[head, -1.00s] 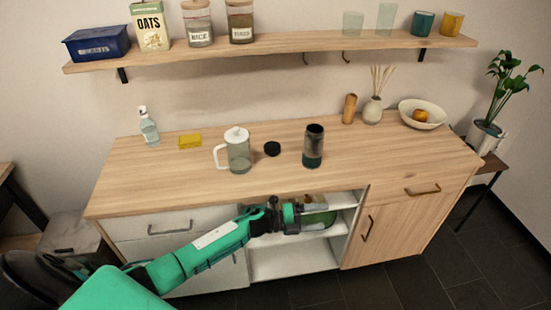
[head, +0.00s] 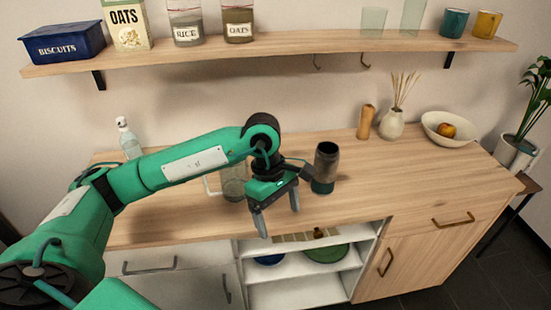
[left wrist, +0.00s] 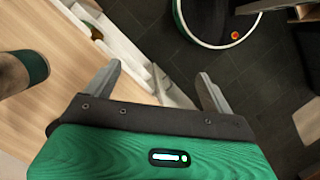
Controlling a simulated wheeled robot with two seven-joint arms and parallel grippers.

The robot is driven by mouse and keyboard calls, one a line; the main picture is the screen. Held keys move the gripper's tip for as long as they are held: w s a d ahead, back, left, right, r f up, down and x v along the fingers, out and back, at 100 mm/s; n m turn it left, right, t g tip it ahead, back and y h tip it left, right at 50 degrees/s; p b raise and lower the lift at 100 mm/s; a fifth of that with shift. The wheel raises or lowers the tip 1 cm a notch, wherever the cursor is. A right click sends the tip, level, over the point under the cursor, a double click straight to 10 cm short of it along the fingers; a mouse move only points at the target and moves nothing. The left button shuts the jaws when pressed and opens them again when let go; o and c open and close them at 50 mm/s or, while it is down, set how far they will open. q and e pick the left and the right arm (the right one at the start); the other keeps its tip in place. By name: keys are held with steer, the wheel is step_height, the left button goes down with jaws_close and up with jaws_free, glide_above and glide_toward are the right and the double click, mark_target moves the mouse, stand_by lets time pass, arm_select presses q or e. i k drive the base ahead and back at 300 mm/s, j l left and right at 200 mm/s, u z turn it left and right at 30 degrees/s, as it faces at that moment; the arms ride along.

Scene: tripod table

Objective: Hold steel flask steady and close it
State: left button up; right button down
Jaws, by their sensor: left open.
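The steel flask (head: 326,167) stands upright and open-topped on the counter, dark with a green lower band. Its lower part also shows at the left edge of the left wrist view (left wrist: 30,68). My left gripper (head: 279,218) is open and empty, pointing down over the counter's front edge, to the left of and nearer than the flask, not touching it. Its fingers also show in the left wrist view (left wrist: 160,70). The black cap is hidden in the head view now, behind my left arm. My right gripper is not in view.
A glass jug (head: 234,183) stands behind my left arm, partly covered. A wooden bottle (head: 366,122), a reed diffuser (head: 391,124) and a bowl (head: 452,130) stand at the back right. An open cabinet (head: 290,293) lies below. The counter right of the flask is clear.

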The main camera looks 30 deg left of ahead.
mark_target(323, 183)
steer(key=i+j, duration=0.65)
steer(key=i, duration=0.2)
